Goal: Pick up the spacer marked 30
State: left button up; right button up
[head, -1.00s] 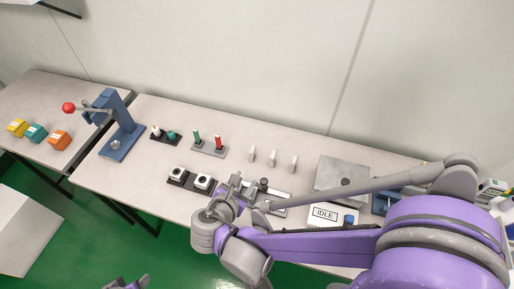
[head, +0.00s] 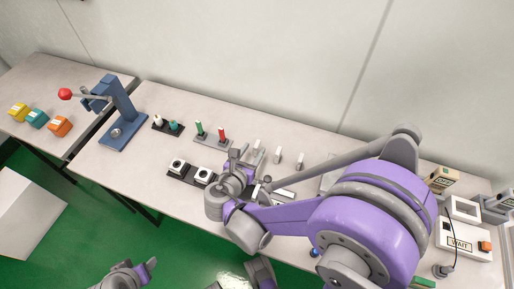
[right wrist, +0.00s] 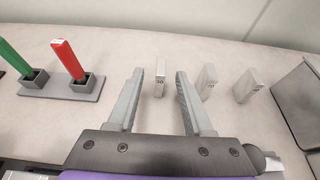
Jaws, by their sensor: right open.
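Three pale upright spacers stand in a row on the table: a left one (right wrist: 160,79), a middle one (right wrist: 207,80) and a right one (right wrist: 247,85). Their small markings are too blurred to read surely. In the head view, the middle (head: 277,156) and right (head: 299,161) spacers show clear of my arm. My right gripper (right wrist: 160,92) is open and empty, and the left spacer shows between its two fingers, near the tips. I cannot tell whether it touches. My left gripper (head: 138,272) is low in the head view, away from the table; its jaws are unclear.
A holder with a green pin (right wrist: 16,56) and a red pin (right wrist: 68,58) stands left of the spacers. A grey box (right wrist: 302,98) stands to the right. A blue press (head: 122,112) with a red knob is farther left. A WAIT device (head: 462,243) sits far right.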

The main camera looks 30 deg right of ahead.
aim_at(255, 148)
jog(key=x, duration=0.3)
jog(key=shift+w+d+f, duration=0.1)
jog(key=shift+d+f, duration=0.05)
jog(key=shift+d, duration=0.05)
jog(key=shift+c, duration=0.2)
grip_shut()
